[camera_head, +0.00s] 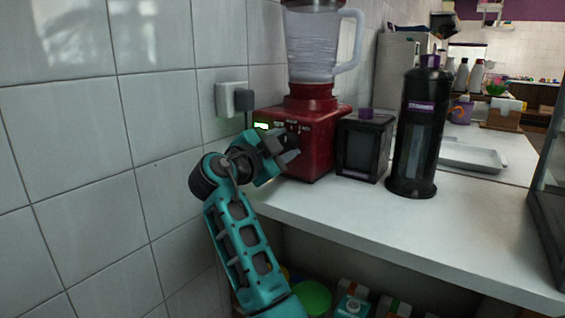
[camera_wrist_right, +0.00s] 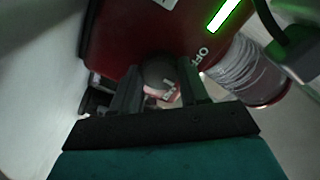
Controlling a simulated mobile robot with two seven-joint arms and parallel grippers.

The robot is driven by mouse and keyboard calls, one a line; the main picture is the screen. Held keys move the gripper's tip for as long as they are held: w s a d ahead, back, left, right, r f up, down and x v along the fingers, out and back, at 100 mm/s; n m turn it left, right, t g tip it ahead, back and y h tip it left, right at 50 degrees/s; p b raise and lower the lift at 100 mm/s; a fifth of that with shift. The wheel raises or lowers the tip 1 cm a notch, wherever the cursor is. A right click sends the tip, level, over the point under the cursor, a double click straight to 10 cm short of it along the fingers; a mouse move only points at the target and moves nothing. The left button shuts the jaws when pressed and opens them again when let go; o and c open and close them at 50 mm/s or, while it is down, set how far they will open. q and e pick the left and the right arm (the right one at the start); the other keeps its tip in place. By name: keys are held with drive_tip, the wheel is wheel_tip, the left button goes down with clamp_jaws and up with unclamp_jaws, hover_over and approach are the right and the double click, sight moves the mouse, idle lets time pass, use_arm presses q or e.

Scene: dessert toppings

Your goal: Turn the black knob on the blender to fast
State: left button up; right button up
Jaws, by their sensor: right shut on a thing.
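The red blender (camera_head: 318,135) stands on the white counter against the tiled wall, with its clear jar on top. My right gripper (camera_head: 288,148) is at the front of its base. In the right wrist view, the round dark knob (camera_wrist_right: 158,72) sits between the fingertips of my right gripper (camera_wrist_right: 160,85), which is shut on it. A white "OFF" label (camera_wrist_right: 203,56) shows on the red base beside it. A lit green strip (camera_wrist_right: 222,15) is farther along the panel. The gripper hides much of the knob in the head view. My left gripper is out of view.
A small black box-shaped appliance (camera_head: 362,150) and a tall black dispenser (camera_head: 418,125) stand right of the blender. A wall socket with a plug (camera_head: 233,98) is behind it. The counter front (camera_head: 440,235) is clear. A white tray (camera_head: 470,156) lies farther back.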

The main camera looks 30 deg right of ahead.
drive_tip(key=m, duration=0.2)
drive_tip(key=shift+f+m, duration=0.1)
drive_tip(key=shift+m, duration=2.4)
drive_tip(key=o, duration=1.1)
drive_tip(key=shift+c, duration=0.2)
drive_tip(key=shift+a, duration=0.1)
drive_tip(key=v, duration=1.2)
drive_tip(key=shift+s+a+p, duration=0.25)
drive_tip(key=shift+a+p, duration=0.05)
drive_tip(key=shift+a, duration=0.05)
